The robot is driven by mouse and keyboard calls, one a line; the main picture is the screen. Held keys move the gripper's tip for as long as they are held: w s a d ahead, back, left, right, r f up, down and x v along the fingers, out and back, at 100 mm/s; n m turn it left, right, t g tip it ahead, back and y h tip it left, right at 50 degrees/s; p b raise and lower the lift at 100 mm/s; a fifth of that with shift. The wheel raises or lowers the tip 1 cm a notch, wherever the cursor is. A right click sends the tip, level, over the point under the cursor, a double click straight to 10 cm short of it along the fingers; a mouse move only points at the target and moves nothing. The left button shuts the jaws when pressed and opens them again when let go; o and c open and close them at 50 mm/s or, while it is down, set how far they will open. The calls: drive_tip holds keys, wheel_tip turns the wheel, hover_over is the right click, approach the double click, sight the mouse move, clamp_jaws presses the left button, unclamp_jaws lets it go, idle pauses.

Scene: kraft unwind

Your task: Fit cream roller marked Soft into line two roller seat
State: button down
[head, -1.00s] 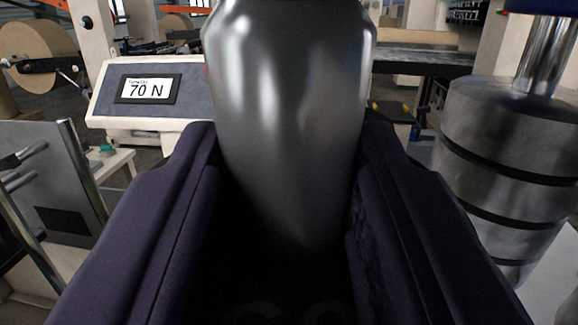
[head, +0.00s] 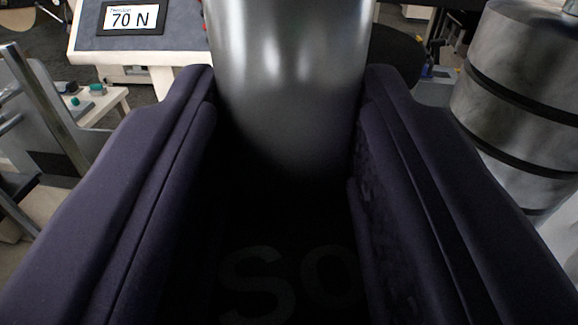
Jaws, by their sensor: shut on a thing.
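My gripper (head: 289,80) fills the middle of the view, with one dark padded finger on each side. It is shut on the roller marked with the letters "SO" (head: 300,275); the rest of the word is cut off. The roller lies in deep shade between the fingers, so its cream colour does not show. A shiny grey metal cylinder (head: 290,50) stands upright between the fingertips, and its top is out of the picture. I cannot tell whether it is part of the roller or a separate thing. The line two roller seat cannot be made out.
A tension panel (head: 133,18) reading 70 N stands at the upper left. A large steel drum (head: 510,75) with black bands stands close on the right. A metal frame (head: 45,105) and a small white table (head: 92,104) are on the left.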

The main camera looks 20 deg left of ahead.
drive_tip(key=shift+w+d+r, duration=0.1)
drive_tip(key=shift+d+r, duration=0.05)
drive_tip(key=shift+r, duration=0.05)
drive_tip(key=c, duration=0.7)
unclamp_jaws()
drive_tip(key=shift+f, duration=0.15)
drive_tip(key=b+v, duration=0.1)
drive_tip(key=v, duration=1.1)
